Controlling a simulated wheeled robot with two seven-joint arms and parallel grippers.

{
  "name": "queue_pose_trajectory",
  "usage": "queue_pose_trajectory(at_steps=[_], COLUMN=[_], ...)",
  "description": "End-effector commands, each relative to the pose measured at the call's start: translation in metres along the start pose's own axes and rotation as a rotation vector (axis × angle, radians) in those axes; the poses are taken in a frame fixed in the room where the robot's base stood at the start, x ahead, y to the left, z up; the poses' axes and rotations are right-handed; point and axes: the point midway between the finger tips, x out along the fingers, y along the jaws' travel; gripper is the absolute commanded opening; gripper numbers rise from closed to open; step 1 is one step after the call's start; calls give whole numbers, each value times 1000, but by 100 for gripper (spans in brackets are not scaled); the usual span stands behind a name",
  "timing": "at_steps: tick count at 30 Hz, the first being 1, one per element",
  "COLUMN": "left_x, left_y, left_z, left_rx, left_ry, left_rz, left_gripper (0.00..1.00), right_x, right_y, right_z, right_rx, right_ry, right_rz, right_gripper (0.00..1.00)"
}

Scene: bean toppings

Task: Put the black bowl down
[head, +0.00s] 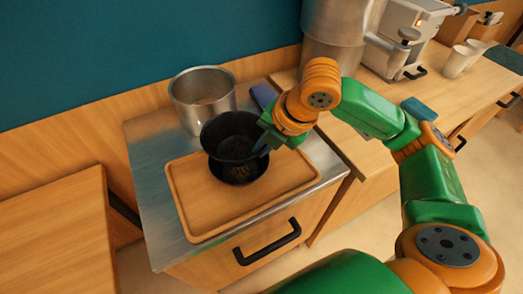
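A black bowl (231,134) is at the middle left, over the wooden tray (190,207). A second dark, round shape (240,177) with something brownish in it shows just below and in front of it, on the tray. I cannot tell whether the two touch. My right gripper (264,146) is at the right side of the upper black bowl and appears shut on its rim. The fingertips are partly hidden by the bowl and the wrist. My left gripper is not in view.
A metal pot (203,96) stands behind the bowl on the steel counter top (150,150). A large metal cylinder (335,30) and a coffee machine (400,35) stand at the back. White cups (457,62) are far right. The tray's front right part is clear.

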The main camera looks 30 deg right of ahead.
Motion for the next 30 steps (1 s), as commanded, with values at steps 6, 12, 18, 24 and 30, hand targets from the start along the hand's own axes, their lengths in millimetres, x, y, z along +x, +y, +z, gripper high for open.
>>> queue_pose_trajectory(at_steps=[6, 12, 18, 24, 30], left_x=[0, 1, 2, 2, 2], left_y=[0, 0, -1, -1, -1], left_z=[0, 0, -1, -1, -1], left_rx=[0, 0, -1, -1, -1], left_ry=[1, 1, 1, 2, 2], left_rz=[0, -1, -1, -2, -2], left_gripper=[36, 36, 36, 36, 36], right_x=[12, 14, 19, 22, 22], right_y=[-5, -6, -9, -10, -10], right_z=[-1, -1, -2, -2, -2], right_rx=[0, 0, 0, 0, 0], right_ry=[-1, 0, 1, 0, 0], right_rz=[2, 1, 0, 2, 1], right_gripper=[0, 0, 0, 0, 35])
